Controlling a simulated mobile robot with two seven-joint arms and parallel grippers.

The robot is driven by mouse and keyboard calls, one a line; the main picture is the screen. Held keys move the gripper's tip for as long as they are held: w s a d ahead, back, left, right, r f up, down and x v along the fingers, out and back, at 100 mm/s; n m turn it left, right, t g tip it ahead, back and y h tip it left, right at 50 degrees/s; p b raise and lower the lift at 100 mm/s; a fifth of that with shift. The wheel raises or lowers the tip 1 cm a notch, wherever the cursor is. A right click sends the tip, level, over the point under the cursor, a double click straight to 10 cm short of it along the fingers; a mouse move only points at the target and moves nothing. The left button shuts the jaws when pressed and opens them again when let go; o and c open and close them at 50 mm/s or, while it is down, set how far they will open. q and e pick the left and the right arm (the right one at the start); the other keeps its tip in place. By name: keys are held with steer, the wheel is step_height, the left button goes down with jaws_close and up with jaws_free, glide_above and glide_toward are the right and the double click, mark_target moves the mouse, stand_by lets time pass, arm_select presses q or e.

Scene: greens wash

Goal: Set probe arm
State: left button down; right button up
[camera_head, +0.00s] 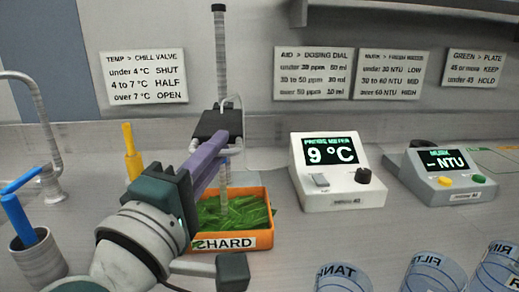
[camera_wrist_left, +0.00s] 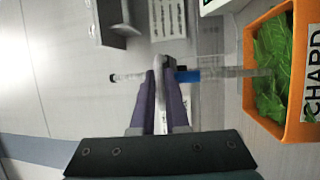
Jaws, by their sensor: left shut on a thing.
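The probe stand's post (camera_head: 220,55) rises upright behind the orange chard tray (camera_head: 204,242). A black clamp block (camera_head: 217,123) sits on it, with a thin pale cable looping above. The probe (camera_head: 225,178) points down over the chard (camera_head: 240,212); its tip reaches the leaves, but I cannot tell how deep. My left gripper (camera_head: 222,137) has its purple fingers at the block. In the left wrist view its fingers (camera_wrist_left: 166,80) are closed around a grey part of the probe arm (camera_wrist_left: 160,66), and the blue-banded probe (camera_wrist_left: 188,75) extends toward the chard tray (camera_wrist_left: 249,75). My right gripper is not in view.
The probe meter (camera_head: 335,172) reads 9 °C. The NTU meter (camera_head: 443,176) shows a dash. Clear labelled beakers (camera_head: 343,279) stand at the front right.

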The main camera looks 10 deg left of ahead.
arm_select(q)
steer(key=shift+r, duration=0.1)
stand_by(0.8)
step_height(320, 180, up, 10)
steer(key=p, duration=0.9)
steer(key=shift+p, duration=0.35)
steer(key=c, duration=0.9)
jaws_free()
steer(key=shift+f, duration=0.2)
steer(key=shift+s, duration=0.1)
